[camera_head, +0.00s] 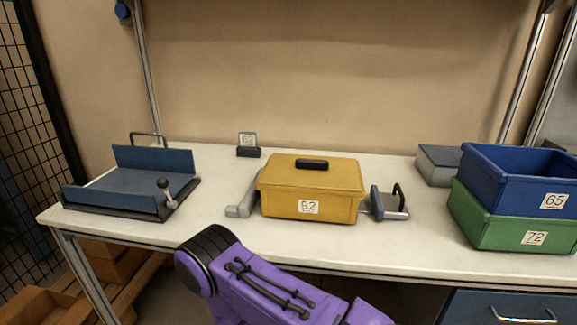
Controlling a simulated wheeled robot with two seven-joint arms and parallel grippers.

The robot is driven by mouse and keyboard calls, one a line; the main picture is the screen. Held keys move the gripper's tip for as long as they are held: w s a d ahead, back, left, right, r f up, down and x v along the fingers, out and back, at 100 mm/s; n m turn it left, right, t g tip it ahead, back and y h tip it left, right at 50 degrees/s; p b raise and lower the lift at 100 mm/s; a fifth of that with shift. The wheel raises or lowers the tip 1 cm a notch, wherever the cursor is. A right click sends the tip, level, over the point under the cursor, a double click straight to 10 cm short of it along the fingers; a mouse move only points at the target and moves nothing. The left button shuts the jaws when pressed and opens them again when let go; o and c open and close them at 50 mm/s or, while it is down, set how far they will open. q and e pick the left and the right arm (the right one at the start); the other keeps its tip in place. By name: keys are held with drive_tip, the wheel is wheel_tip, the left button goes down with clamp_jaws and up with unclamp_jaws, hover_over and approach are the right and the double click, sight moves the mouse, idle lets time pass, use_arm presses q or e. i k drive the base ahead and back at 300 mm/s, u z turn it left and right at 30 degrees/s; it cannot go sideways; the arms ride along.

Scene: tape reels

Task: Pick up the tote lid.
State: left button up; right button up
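The yellow tote (283,207) stands on the white workbench and bears a label reading 92. Its lid (285,171) is yellow with a black handle (312,164) on top, and it sits closed on the tote. A purple link of my own arm shows at the bottom middle, below and in front of the bench edge. Neither gripper is in view.
The workbench (330,246) has a blue tray fixture (140,183) at left. Grey brackets (391,203) flank the tote. At right, a blue bin (510,187) labelled 65 sits on a green bin (490,228) labelled 72. A card stand (248,151) reading 62 is behind.

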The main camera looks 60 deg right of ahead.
sight(311, 171)
drive_tip(key=z, duration=1.85)
